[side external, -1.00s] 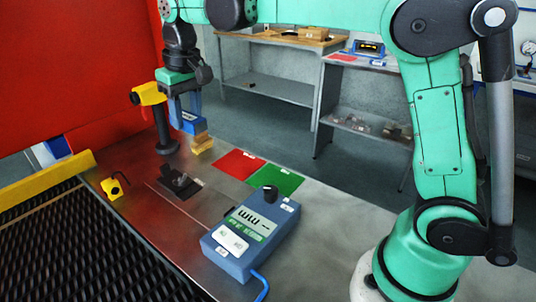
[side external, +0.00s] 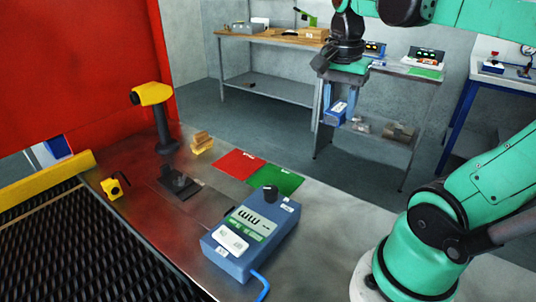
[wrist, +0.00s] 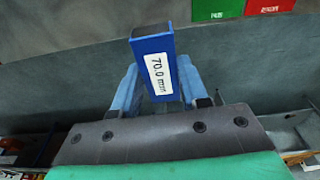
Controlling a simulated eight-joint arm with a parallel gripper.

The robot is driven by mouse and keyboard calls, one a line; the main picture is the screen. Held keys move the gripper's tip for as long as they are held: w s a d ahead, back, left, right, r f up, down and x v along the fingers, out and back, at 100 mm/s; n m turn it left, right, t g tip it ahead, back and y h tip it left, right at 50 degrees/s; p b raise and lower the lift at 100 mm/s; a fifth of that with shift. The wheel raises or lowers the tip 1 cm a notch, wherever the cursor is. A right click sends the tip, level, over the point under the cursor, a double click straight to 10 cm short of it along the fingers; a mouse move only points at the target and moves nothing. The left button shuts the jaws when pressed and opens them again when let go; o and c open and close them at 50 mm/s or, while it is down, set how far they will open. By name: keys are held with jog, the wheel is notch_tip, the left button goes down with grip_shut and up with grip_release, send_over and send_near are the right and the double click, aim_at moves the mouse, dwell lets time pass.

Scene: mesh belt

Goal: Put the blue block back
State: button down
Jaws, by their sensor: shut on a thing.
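The blue block (side external: 336,113) hangs in my gripper (side external: 339,103), clear of the steel table (side external: 335,207), to the right of and above the green mat in the side external view. In the wrist view my gripper (wrist: 159,78) is shut on the blue block (wrist: 148,44), with one light blue finger on each side. A white label on the block reads 70.0 mm. A small stack of yellow and brown blocks (side external: 202,144) stands at the table's back edge, apart from my gripper.
The red mat (side external: 237,163) and green mat (side external: 276,179) lie flat. A blue gauge box (side external: 250,233) with a cable stands in front. A yellow-headed scanner (side external: 152,95) rises on a post. A black fixture (side external: 178,183) and the mesh belt (side external: 75,250) are at left. The table's right part is clear.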

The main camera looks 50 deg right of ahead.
aim_at(326, 201)
jog(key=shift+s+f, duration=0.2)
jog(key=shift+f, duration=0.2)
notch_tip(326, 201, down, 19)
jog(key=shift+f, duration=0.15)
dwell(0.4)
jog(key=shift+c, duration=2.3)
grip_release()
notch_tip(326, 201, up, 12)
jog(key=a, duration=0.1)
jog(key=w+a+n+t, duration=0.3)
jog(key=a+n, duration=0.3)
jog(key=n, duration=0.2)
jog(key=w+a+r+n+t+y, duration=0.1)
jog(key=w+a+n+t, duration=0.2)
jog(key=a+n, duration=0.3)
jog(key=n+t, duration=0.1)
jog(key=n, duration=0.2)
jog(key=shift+w+a+n, duration=0.15)
jog(key=shift+w+n, duration=0.15)
jog(key=shift+w, duration=0.1)
